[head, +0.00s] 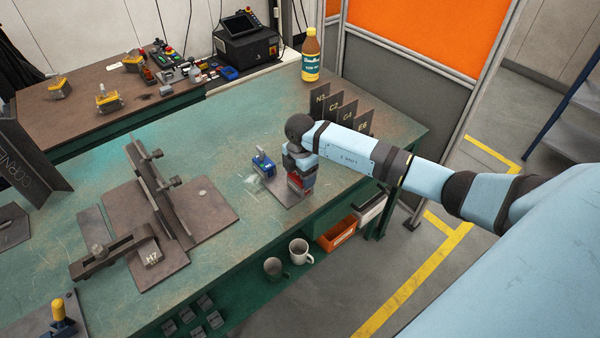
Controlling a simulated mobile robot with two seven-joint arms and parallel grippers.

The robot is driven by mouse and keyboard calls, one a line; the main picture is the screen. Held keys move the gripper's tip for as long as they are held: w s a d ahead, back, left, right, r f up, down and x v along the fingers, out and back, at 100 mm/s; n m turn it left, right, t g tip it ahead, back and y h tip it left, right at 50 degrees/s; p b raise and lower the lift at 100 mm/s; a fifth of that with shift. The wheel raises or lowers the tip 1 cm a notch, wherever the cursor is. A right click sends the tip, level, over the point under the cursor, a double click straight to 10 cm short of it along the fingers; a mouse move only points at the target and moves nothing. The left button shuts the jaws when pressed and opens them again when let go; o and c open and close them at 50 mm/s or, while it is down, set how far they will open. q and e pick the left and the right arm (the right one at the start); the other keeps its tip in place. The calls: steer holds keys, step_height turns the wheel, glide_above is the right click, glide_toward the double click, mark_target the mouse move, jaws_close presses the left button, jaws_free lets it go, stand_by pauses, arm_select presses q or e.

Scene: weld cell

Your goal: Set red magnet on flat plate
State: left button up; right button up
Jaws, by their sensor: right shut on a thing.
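The red magnet (294,184) is between the fingers of my right gripper (300,186), which points down and is shut on it. Gripper and magnet are over a small flat grey plate (279,187) near the table's front edge. The gripper hides part of the magnet and of the plate. I cannot tell whether the magnet touches the plate. A blue magnet (263,163) is at the plate's far left end. My left gripper is not in view.
A clamped plate assembly (185,205) with an H7 tag lies to the left. Upright labelled plates (337,108) and a yellow-capped bottle (311,57) stand behind my right arm. Mugs (299,251) and an orange bin (337,234) sit on the shelf below.

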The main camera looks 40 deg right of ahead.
steer(key=shift+w+f, duration=0.1)
steer(key=shift+f, duration=0.05)
stand_by(0.3)
steer(key=o, duration=1.6)
steer(key=shift+f, duration=0.1)
step_height(320, 180, up, 14)
steer(key=shift+r+b, duration=0.1)
steer(key=shift+b, duration=0.25)
steer(key=shift+a, duration=0.1)
